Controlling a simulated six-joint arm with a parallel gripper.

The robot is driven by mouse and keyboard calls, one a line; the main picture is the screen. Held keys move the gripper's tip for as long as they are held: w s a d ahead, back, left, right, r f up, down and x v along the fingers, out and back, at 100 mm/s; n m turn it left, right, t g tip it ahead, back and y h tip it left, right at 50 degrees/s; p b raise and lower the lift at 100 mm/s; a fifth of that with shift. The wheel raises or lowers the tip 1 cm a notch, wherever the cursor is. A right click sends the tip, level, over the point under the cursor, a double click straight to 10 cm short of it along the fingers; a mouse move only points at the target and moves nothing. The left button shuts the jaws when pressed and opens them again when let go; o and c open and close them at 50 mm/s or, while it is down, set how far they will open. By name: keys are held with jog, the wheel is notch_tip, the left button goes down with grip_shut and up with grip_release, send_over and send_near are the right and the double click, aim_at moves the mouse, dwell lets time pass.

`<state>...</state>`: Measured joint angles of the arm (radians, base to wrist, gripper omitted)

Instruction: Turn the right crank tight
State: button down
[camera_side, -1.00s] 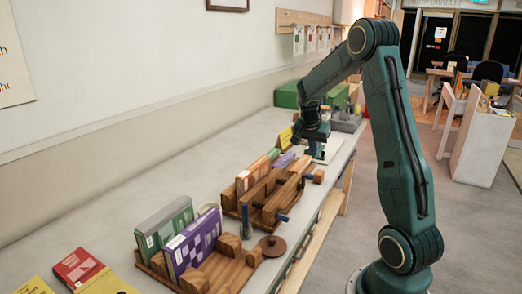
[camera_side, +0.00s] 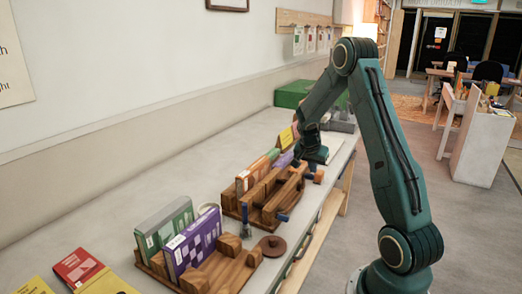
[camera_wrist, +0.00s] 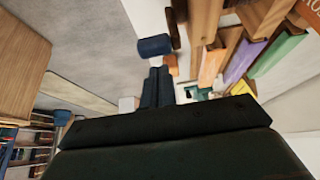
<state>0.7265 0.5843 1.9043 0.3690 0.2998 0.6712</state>
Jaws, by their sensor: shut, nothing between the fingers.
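A wooden book press (camera_side: 268,207) stands on the long bench and holds several books upright. My gripper (camera_side: 300,158) is low over the right end of the press, close to the right handle. In the wrist view the fingers (camera_wrist: 158,88) are shut and empty. A blue handle (camera_wrist: 155,45) lies just beyond the fingertips, apart from them in the picture. I cannot tell whether they touch. The crank's arm is mostly hidden.
A second wooden press (camera_side: 225,270) with green and purple books and a round wooden disc (camera_side: 272,246) stands nearer the camera. A green box (camera_side: 292,94) is at the far end.

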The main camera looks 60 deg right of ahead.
jog(key=shift+a, duration=0.6)
